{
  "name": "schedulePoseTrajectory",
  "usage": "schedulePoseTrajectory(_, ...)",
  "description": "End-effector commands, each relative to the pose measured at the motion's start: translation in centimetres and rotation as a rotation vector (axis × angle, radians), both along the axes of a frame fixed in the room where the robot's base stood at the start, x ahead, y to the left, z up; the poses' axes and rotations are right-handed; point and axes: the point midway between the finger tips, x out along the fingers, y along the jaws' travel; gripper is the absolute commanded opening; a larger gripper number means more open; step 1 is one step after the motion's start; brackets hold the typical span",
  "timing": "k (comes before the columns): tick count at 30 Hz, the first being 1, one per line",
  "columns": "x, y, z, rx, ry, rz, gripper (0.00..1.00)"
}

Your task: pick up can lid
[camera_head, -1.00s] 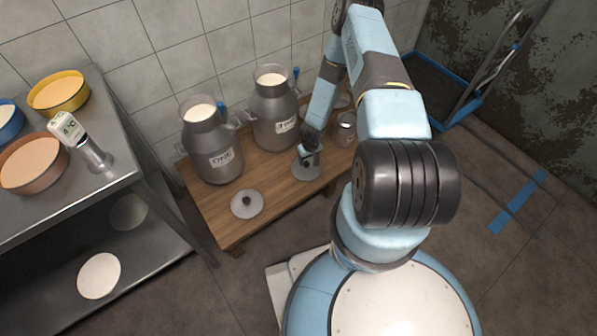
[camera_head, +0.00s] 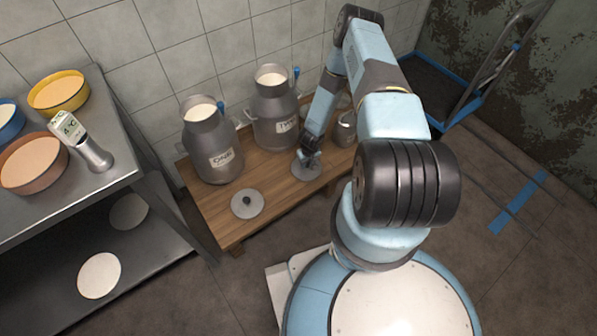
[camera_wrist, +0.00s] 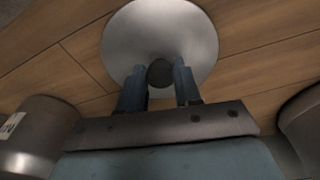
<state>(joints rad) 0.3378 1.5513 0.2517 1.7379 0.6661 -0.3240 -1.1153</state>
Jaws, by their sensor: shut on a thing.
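A round grey metal can lid with a dark knob (camera_wrist: 160,40) lies under my gripper in the wrist view; it also shows on the wooden bench in the head view (camera_head: 299,174). My gripper (camera_wrist: 160,76) has its two blue fingers on either side of the knob and is shut on it; in the head view it is at the lid's top (camera_head: 308,156). I cannot tell whether the lid is clear of the wood. A second can lid (camera_head: 247,204) lies on the bench to the left.
The wooden bench (camera_head: 215,212) stands against the tiled wall. Two milk cans, marked ONE (camera_head: 212,150) and TWO (camera_head: 275,112), stand close behind my gripper. A third metal vessel (camera_head: 345,128) is to the right. A metal table (camera_head: 120,165) with bowls is at left.

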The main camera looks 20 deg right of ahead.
Motion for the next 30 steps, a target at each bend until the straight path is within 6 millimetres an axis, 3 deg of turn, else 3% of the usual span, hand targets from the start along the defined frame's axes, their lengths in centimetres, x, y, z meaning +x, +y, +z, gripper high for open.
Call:
schedulePoseTrajectory(9, 0.0, 0.0, 0.0, 0.0, 0.0, 0.0, 0.0)
schedulePoseTrajectory(24, 0.0, 0.0, 0.1, 0.0, 0.0, 0.0, 0.0)
schedulePoseTrajectory(30, 0.1, 0.0, 1.5, 0.0, -0.002, 0.001, 0.0)
